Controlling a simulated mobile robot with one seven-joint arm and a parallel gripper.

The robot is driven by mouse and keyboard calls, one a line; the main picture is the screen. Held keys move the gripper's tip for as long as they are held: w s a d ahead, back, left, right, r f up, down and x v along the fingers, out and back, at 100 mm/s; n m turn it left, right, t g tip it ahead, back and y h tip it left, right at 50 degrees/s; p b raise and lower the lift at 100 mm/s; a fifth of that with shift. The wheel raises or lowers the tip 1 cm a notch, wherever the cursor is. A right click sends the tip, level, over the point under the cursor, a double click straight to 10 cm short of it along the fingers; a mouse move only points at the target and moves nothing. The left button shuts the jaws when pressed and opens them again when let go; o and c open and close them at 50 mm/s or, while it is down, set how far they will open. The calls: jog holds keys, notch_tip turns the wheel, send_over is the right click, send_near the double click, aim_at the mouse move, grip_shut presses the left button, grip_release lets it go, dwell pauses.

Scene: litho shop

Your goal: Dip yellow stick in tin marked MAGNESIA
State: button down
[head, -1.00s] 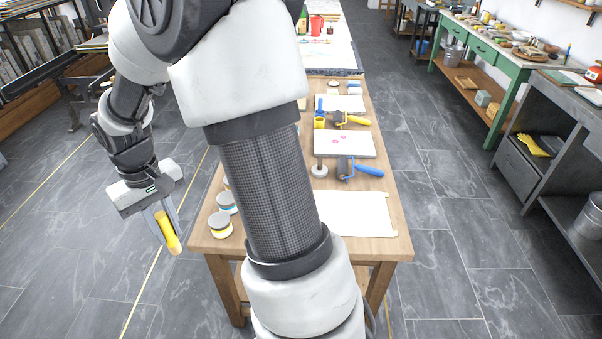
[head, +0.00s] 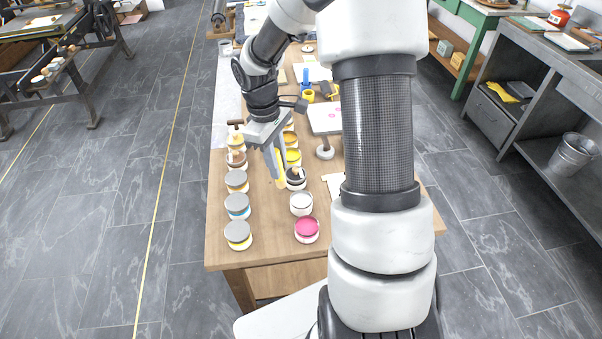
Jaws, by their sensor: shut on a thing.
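My gripper (head: 276,168) is shut on the yellow stick (head: 280,178), which hangs down from the fingers. It is over the left part of the wooden table, between two columns of tins. The stick's lower end is close beside an open tin with dark contents (head: 296,184); I cannot tell whether they touch. A tin with whitish-grey contents (head: 301,204) stands just nearer, and one with magenta contents (head: 307,231) nearer still. The left column has several tins, including grey-topped ones (head: 238,206). The MAGNESIA marking cannot be read on any tin.
Tins with yellow contents (head: 292,158) stand farther back in the right column. My arm hides much of the table's right side. Bare wood (head: 270,236) shows between the front tins.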

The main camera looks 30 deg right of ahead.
jog(key=d+f+n+t+b, duration=0.1)
jog(key=d+f+n+b, duration=0.1)
jog(key=f+n, duration=0.3)
jog(key=w+d+f+n+t+h+b, duration=0.1)
jog(key=d+f+n+b, duration=0.1)
jog(key=f+n, duration=0.3)
jog(key=d+f+n+t+h+b, duration=0.1)
jog(key=d+f+n+b, duration=0.1)
jog(key=f+n, duration=0.3)
jog(key=shift+w+d+n+t+b, duration=0.2)
jog(key=shift+w+n+t+b, duration=0.15)
jog(key=shift+n+b, duration=0.4)
jog(key=shift+f+b, duration=0.45)
jog(key=shift+f, duration=0.2)
dwell(1.1)
notch_tip(320, 180, up, 7)
jog(key=p, duration=0.7)
jog(key=shift+m, duration=0.25)
dwell(0.4)
